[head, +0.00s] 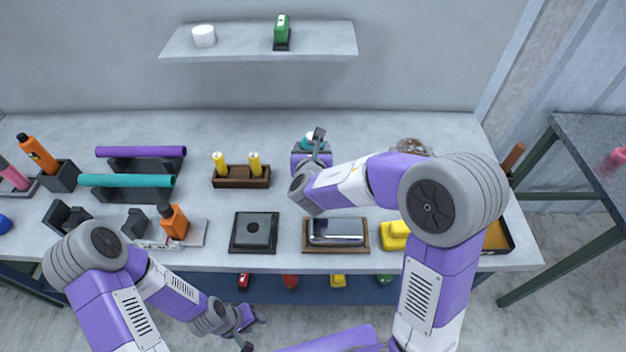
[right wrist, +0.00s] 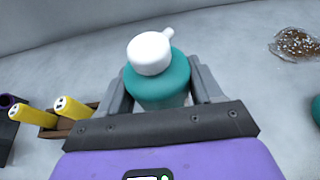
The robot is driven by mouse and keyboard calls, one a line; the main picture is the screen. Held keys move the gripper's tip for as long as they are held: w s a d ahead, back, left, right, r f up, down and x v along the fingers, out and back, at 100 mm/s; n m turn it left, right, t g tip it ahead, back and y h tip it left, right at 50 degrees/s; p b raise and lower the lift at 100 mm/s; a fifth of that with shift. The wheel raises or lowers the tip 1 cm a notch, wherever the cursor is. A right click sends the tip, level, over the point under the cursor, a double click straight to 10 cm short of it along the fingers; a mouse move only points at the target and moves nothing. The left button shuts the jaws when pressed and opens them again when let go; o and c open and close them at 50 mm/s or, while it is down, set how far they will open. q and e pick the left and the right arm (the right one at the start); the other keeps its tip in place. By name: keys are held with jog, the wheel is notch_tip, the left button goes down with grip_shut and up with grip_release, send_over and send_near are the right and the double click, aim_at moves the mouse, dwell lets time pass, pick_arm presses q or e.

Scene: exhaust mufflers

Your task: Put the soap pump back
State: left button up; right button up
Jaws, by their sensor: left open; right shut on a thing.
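The soap pump (right wrist: 160,80) is a teal bottle with a white pump head, seen close in the right wrist view. My right gripper (right wrist: 160,92) is shut on it, one grey finger on each side. In the head view the pump (head: 309,141) shows only in part at the back middle of the table, behind my right gripper (head: 311,148). Its base is hidden, so I cannot tell whether it touches the table. My left gripper (head: 248,327) is open and empty, low in the head view in front of the table edge.
A wooden holder (head: 241,183) with two yellow bottles stands left of the pump. A black square tray (head: 240,247) and a chrome muffler (head: 336,232) on a wooden base lie in front. A wall shelf (head: 258,42) hangs behind. Back table space (head: 250,130) is clear.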

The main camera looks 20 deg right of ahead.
notch_tip(320, 180, down, 8)
jog(key=shift+f+b, duration=0.1)
jog(key=shift+b, duration=1.05)
jog(key=o, duration=0.8)
jog(key=shift+f, duration=0.1)
jog(key=shift+c, duration=0.2)
jog(key=o, duration=0.5)
jog(key=shift+c, duration=0.2)
